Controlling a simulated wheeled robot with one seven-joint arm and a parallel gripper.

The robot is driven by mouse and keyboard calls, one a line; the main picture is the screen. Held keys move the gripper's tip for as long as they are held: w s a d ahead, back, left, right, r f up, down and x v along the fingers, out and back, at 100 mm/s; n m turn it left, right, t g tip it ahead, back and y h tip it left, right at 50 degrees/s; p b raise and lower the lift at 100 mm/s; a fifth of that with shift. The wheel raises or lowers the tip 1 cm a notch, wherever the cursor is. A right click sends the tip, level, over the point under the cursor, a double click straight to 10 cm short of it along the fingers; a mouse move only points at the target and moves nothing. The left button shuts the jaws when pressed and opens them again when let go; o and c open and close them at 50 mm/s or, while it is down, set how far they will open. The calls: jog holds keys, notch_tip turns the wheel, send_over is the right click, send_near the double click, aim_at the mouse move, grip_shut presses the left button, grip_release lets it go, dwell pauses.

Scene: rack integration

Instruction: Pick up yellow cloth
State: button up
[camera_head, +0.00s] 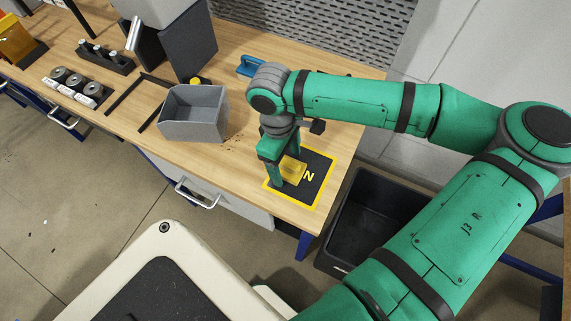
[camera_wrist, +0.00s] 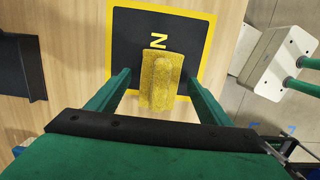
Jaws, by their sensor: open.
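The yellow cloth (camera_wrist: 160,82) lies folded on a black mat with a yellow border (camera_wrist: 126,38), marked with a yellow letter. In the head view the cloth (camera_head: 293,171) is partly hidden by my gripper (camera_head: 281,176). My gripper (camera_wrist: 158,88) is open, with one green finger on each side of the cloth in the wrist view. Gaps show between both fingers and the cloth. I cannot tell how far the fingertips are above the mat.
A grey bin (camera_head: 196,115) stands left of the mat on the wooden workbench (camera_head: 233,175). A black crate (camera_head: 362,217) is on the floor beyond the bench's right end. A blue-handled tool (camera_head: 249,66) lies behind my wrist.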

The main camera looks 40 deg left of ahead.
aim_at(285, 163)
jog(key=shift+a, duration=0.1)
jog(key=c, duration=1.1)
jog(key=shift+c, duration=0.2)
jog(key=shift+r, duration=0.1)
jog(key=shift+r, duration=0.2)
jog(key=r, duration=0.1)
jog(key=s+r, duration=0.1)
jog(key=r, duration=0.1)
jog(key=shift+r, duration=0.2)
jog(key=s+d+r, duration=0.1)
jog(key=s+r, duration=0.8)
jog(key=s, duration=0.4)
jog(key=shift+d, duration=0.15)
